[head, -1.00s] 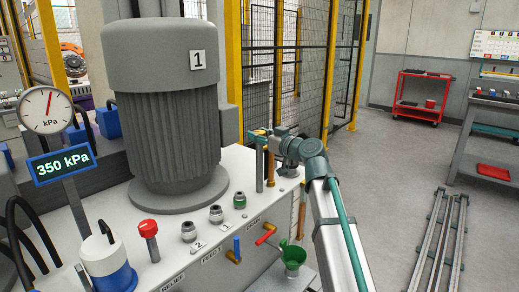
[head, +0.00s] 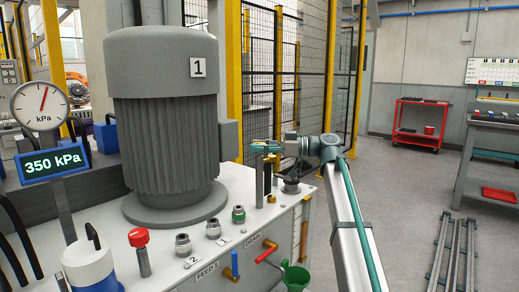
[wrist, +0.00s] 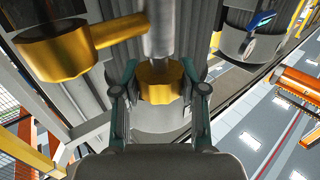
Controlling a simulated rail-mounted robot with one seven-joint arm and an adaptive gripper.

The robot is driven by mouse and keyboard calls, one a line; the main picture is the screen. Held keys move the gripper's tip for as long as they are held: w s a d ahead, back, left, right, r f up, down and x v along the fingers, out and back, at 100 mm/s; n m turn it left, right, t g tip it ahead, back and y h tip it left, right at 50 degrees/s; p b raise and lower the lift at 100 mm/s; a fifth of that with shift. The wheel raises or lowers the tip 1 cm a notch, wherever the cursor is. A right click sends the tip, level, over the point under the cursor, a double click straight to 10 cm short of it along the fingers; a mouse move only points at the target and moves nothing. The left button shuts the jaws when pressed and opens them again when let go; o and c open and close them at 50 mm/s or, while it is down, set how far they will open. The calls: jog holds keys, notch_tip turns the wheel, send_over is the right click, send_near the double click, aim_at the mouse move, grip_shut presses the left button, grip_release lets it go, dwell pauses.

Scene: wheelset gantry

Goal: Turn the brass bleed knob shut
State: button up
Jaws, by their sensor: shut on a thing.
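The brass knob (wrist: 160,82) is in the middle of the wrist view, at the end of a grey metal stem. My gripper (wrist: 161,92) has one finger on each side of it and is shut on it. In the head view my gripper (head: 264,148) is at the top of the upright posts behind the pump deck's right end; the knob cannot be made out clearly there. The gauge (head: 40,105) stands at left, and its display (head: 52,165) reads 350 kPa.
A second brass fitting (wrist: 60,50) with a side bar is close to my left finger in the wrist view. The grey motor (head: 165,120) stands left of my gripper. A red-handled drain valve (head: 267,252) and green funnel (head: 295,278) are at the deck's front.

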jog(key=shift+w+n+g, duration=0.1)
jog(key=shift+n+g, duration=0.8)
jog(key=shift+g, duration=0.5)
jog(key=o, duration=1.2)
jog(key=shift+c, duration=0.2)
jog(key=w+d, duration=0.2)
jog(key=d, duration=0.9)
jog(key=shift+d, duration=0.4)
